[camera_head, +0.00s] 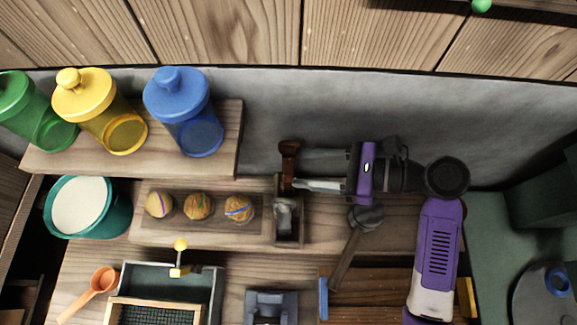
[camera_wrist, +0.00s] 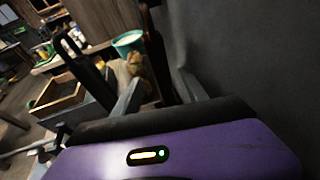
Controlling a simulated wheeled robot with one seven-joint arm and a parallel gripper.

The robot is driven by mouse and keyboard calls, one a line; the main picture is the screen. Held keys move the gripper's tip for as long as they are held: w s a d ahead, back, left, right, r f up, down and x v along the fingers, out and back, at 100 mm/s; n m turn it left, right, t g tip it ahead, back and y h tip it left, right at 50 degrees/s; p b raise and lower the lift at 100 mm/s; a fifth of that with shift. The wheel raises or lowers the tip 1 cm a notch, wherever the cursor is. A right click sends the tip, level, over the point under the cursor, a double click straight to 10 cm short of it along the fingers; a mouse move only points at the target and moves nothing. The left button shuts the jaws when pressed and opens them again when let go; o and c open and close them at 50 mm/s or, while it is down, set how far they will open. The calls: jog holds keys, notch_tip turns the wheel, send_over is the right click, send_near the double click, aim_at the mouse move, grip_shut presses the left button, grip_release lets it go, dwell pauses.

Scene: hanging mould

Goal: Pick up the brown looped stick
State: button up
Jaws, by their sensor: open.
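The brown looped stick (camera_head: 289,150) stands upright at the back of the counter, its upper end against the grey wall. Its lower part meets a narrow box-like holder (camera_head: 288,238); how it sits there is unclear. My gripper (camera_head: 301,169) reaches in from the right, open, with its two fingers pointing left at the stick. The fingertips are close to the stick; contact cannot be told. In the wrist view, the open fingers of my gripper (camera_wrist: 160,92) show with a dark brown upright shape, likely the stick (camera_wrist: 158,50), between them.
Balls (camera_head: 198,206) sit in a wooden tray left of the holder. Blue (camera_head: 178,100), yellow (camera_head: 98,105) and green (camera_head: 35,110) jars stand on a raised shelf. A teal tub (camera_head: 118,215) stands at left. A dark round-headed tool (camera_head: 342,265) lies below my gripper. The wall is close behind.

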aim_at(289, 166)
jog(key=shift+x, duration=2.35)
grip_shut()
